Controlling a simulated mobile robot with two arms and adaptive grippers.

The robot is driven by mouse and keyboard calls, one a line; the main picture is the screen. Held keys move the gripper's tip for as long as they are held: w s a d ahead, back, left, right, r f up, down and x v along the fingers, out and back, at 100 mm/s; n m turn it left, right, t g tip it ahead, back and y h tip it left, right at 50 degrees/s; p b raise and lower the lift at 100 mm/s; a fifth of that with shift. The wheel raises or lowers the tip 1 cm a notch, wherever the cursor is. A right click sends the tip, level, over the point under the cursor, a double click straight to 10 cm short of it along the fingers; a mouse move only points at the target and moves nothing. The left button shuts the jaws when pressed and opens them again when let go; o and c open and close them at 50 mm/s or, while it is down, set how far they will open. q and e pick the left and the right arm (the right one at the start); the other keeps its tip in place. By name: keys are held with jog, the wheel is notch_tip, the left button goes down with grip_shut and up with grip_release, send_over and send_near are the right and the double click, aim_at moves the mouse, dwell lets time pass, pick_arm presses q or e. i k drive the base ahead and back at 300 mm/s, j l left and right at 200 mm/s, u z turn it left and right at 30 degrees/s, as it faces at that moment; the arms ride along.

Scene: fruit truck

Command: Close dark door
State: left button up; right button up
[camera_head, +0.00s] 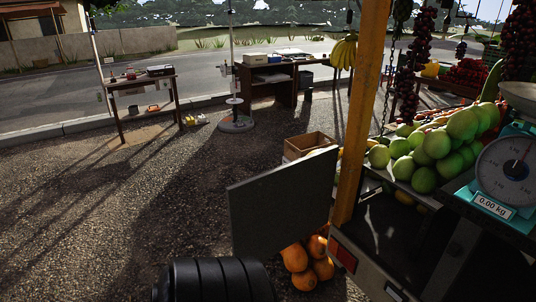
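The dark door (281,203) is a flat, dark grey panel in the middle of the head view. It stands out from the rear of the fruit truck (375,265), swung open toward the left. Its right edge is close to the truck's yellow-orange post (361,115); I cannot make out the hinge. Neither of my grippers shows in the head view.
Orange pumpkins (295,257) lie on the ground below the door. A black ribbed object (215,280) is at the bottom edge. A cardboard box (308,145) stands behind the door. Green fruit (425,175) and a scale (506,170) are on the truck.

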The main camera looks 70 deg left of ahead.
aim_at(270, 210)
jog(key=k+j, duration=0.1)
jog(key=j, duration=1.3)
jog(key=k+j, duration=0.15)
jog(key=j, duration=1.25)
jog(key=k+j, duration=0.15)
jog(key=j, duration=1.2)
jog(key=k+z, duration=0.05)
